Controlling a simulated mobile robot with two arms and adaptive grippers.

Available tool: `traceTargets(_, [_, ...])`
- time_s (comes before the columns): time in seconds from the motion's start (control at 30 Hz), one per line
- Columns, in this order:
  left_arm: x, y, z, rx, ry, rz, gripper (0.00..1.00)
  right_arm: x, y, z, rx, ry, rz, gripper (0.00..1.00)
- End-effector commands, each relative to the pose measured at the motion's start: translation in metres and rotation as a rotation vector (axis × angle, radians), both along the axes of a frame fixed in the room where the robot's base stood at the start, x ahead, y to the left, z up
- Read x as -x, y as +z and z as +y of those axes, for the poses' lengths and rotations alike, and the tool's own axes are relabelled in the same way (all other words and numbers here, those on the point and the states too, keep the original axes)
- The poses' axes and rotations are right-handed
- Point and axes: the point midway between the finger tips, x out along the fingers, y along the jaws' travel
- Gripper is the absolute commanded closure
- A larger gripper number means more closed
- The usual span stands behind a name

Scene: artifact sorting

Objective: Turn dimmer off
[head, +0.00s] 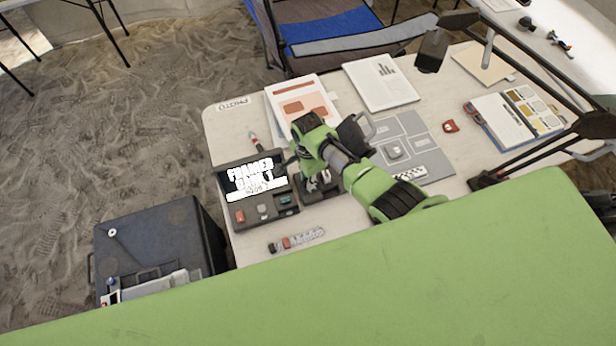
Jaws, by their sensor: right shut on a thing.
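A dark console (222,190) with a lit screen and small coloured controls stands on the table's left part. My right gripper (284,165) reaches from the right, tilted down, to the console's right edge. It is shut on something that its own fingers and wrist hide. I cannot make out a dimmer knob; if it is there, the gripper covers it. A small dark tray (318,190) with light pieces lies just below the wrist, partly covered by my arm. My left gripper is not in view.
A dark case (150,240) stands at left. A blue folding chair (325,28) is behind.

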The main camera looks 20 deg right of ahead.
Motion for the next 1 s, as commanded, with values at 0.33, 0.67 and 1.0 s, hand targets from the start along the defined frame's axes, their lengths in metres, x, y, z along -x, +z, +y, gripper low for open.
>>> traceTargets(0.33, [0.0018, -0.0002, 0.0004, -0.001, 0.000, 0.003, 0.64, 0.0009, -0.0008, 0.0009, -0.002, 0.330, 0.001, 1.00])
traceTargets(0.67, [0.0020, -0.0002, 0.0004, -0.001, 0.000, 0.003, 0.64, 0.0011, -0.0008, 0.0010, -0.003, 0.643, 0.002, 1.00])
traceTargets(1.0, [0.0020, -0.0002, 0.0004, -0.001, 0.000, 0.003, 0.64, 0.0013, -0.0010, 0.0006, -0.002, 0.967, 0.002, 1.00])
